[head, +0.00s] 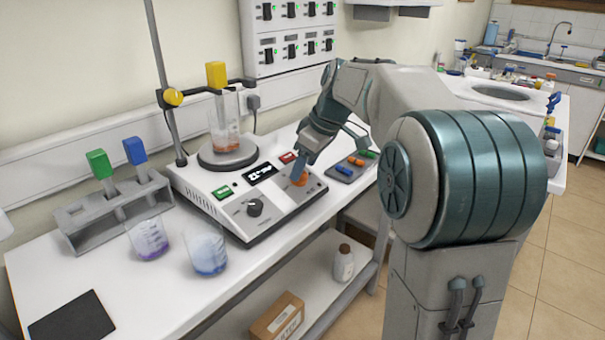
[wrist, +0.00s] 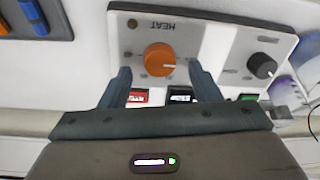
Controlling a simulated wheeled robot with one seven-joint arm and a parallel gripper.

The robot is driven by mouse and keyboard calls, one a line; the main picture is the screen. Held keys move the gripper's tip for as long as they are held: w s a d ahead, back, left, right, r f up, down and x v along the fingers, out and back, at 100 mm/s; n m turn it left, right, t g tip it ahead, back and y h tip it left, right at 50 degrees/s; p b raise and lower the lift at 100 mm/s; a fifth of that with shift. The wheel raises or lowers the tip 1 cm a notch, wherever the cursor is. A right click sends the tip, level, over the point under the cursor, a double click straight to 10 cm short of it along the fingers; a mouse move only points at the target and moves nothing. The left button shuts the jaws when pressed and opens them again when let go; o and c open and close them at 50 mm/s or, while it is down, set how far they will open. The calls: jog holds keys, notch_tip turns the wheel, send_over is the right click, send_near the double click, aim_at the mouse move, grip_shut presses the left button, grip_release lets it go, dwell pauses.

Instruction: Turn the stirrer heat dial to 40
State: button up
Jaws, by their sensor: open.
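The stirrer (head: 190,186) is a white box on the bench with a hotplate at its back left. Its orange heat dial (head: 299,181) is at the right of the front panel. In the wrist view the orange dial (wrist: 158,60) sits beside an upside-down HEAT label, and its white pointer mark points to the right. The scale numbers are too small to read. My gripper (wrist: 160,72) is open, with one finger on each side of the dial and gaps between. In the head view my gripper (head: 300,165) comes down over the dial and partly hides it.
A black dial (head: 254,207) is left of the heat dial, with a small display (head: 261,173) behind. A beaker (head: 224,135) stands on the hotplate. Two beakers stand left of the stirrer. A grey tray (head: 345,174) with coloured pieces lies close on the right.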

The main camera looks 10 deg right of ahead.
jog(key=shift+x, duration=1.25)
jog(key=c, duration=1)
